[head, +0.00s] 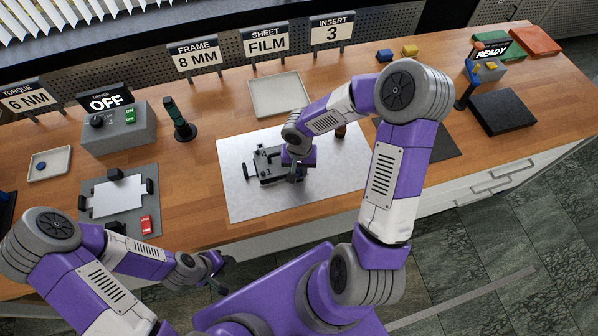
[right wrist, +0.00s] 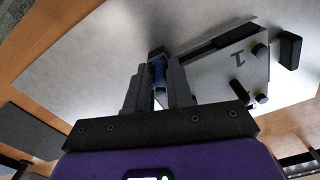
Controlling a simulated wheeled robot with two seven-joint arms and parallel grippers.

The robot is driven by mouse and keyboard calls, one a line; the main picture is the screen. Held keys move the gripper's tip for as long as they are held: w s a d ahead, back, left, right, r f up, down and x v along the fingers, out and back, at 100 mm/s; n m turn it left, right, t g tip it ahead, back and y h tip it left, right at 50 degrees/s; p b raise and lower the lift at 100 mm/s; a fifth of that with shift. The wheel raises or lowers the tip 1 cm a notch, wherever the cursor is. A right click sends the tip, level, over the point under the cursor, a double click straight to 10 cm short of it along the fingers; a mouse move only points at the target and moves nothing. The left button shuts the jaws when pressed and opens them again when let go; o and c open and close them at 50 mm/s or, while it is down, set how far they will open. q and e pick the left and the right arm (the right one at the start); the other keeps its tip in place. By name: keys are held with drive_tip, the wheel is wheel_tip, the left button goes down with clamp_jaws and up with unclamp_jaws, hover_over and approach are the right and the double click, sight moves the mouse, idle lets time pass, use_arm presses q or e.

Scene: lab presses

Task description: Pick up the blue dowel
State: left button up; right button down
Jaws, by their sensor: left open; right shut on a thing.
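The blue dowel (right wrist: 158,71) shows between the fingertips of my right gripper (right wrist: 157,80) in the right wrist view. The gripper is shut on it, and the fingers hide part of it. In the head view my right gripper (head: 293,176) is over the black fixture (head: 263,164) on the silver mat (head: 235,196); the dowel cannot be made out there. In the right wrist view a light plate marked 1 (right wrist: 238,62) with dark and brass knobs lies close beyond the fingers. My left gripper (head: 217,266) is open and empty at the table's front edge.
An empty tray (head: 279,95) lies behind the mat. A driver (head: 178,121) stands left of it, beside the grey OFF control box (head: 119,131). A clamped white sheet (head: 117,197) and a red item (head: 146,225) are at left. A dark block (head: 502,112) is at right.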

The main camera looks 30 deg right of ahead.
sight(299, 170)
idle(0.3)
wheel_tip(299, 170, up, 9)
drive_tip(key=shift+f+p, duration=0.1)
drive_tip(key=shift+p, duration=0.75)
drive_tip(key=shift+r, duration=0.6)
